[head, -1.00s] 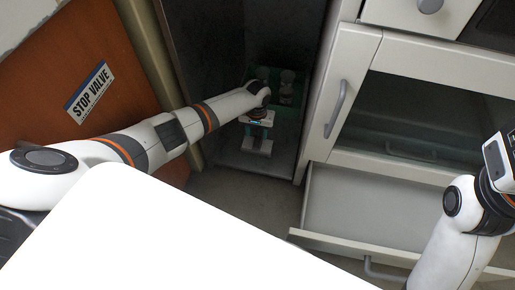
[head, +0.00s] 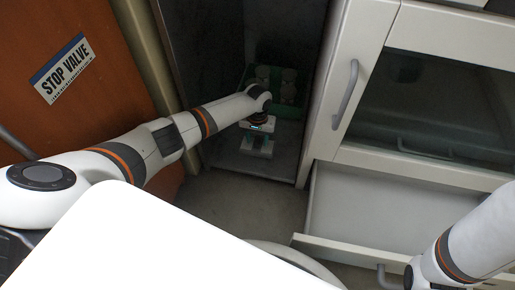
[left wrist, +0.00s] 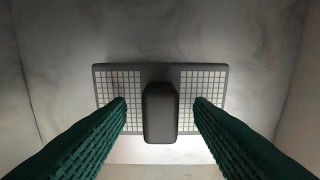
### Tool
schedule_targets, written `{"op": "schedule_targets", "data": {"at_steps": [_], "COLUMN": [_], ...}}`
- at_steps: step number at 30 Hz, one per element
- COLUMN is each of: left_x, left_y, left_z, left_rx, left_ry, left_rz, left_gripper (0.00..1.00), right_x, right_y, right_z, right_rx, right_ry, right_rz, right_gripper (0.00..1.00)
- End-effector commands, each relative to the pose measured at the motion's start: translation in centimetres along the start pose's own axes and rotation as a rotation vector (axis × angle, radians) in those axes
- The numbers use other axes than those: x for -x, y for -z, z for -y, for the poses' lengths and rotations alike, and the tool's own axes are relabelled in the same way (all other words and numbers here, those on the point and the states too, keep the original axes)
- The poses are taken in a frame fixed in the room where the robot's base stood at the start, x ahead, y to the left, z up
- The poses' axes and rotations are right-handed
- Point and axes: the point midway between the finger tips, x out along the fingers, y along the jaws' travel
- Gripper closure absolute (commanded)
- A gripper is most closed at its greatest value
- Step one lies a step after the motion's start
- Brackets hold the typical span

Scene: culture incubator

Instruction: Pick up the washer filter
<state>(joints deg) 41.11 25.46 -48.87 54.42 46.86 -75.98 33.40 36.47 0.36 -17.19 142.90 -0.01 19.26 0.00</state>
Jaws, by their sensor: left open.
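The washer filter (left wrist: 188,100) shows in the left wrist view as a dark grey frame with white grid panels on both sides of a raised, rounded central handle (left wrist: 160,112). It lies on a pale grey surface. My left gripper (left wrist: 160,108) is open, with one green ribbed finger on each side of the handle and a gap to it on both sides. In the head view, my left gripper (head: 257,146) is low inside the dark compartment, and I cannot make out the filter there. My right gripper is out of view.
A green crate (head: 280,109) with several pale round items stands behind my left gripper. The compartment's side walls are close on both sides. An open drawer (head: 365,210) and a glass-fronted cabinet door (head: 430,105) are to the right. A "STOP VALVE" sign (head: 63,68) is at left.

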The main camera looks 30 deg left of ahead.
Motion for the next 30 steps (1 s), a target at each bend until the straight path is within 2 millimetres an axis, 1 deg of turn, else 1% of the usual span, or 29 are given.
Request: {"op": "schedule_targets", "data": {"at_steps": [4, 5, 6, 13, 14, 24, 30], "left_x": [0.1, 0.1, 0.1, 0.1, 0.1, 0.2, 1.2], "left_y": [0.0, 0.0, 0.0, 0.0, 0.0, 0.0, 0.0], "left_z": [0.0, 0.0, 0.0, 0.0, 0.0, 0.0, 0.1], "left_rx": [0.0, 0.0, 0.0, 0.0, 0.0, 0.0, 0.0], "left_ry": [0.0, 0.0, 0.0, 0.0, 0.0, 0.001, 0.002], "left_rz": [0.0, 0.0, 0.0, 0.0, 0.0, 0.0, 0.001], "left_gripper": [0.53, 0.54, 0.61, 0.99, 1.0, 1.0, 1.0], "right_x": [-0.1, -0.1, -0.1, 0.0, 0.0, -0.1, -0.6], "right_y": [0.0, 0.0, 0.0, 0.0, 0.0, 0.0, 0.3], "right_z": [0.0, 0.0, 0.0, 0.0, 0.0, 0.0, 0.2], "right_rx": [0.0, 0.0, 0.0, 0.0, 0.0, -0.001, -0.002], "right_ry": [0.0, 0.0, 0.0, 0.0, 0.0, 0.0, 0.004], "right_rz": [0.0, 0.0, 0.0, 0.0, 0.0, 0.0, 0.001], "right_gripper": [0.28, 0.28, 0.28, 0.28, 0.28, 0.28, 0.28]}}
